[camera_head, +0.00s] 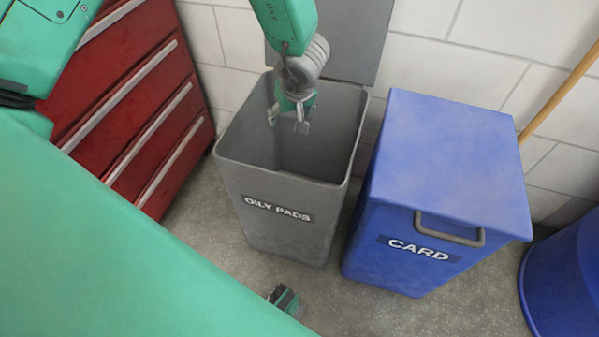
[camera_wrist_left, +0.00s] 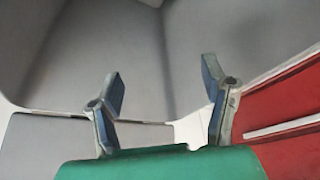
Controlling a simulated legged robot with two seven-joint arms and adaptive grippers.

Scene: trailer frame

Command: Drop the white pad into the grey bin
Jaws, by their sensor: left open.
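The grey bin (camera_head: 265,218), labelled "OILY PADS", stands with its lid (camera_head: 345,40) raised against the wall. My left gripper (camera_head: 287,120) is over the bin's opening, pointing down, its fingers at about rim level or a little inside. In the left wrist view the two fingers (camera_wrist_left: 165,95) are spread apart with nothing between them. The bin's grey inner walls (camera_wrist_left: 215,45) fill most of that view. The white pad is not visible in either view; much of the bin's floor is hidden.
A red drawer cabinet (camera_head: 135,95) stands left of the bin. A closed blue bin (camera_head: 445,150) labelled "CARD" stands close on the right. A blue round container (camera_head: 565,275) and a wooden pole (camera_head: 560,92) are farther right.

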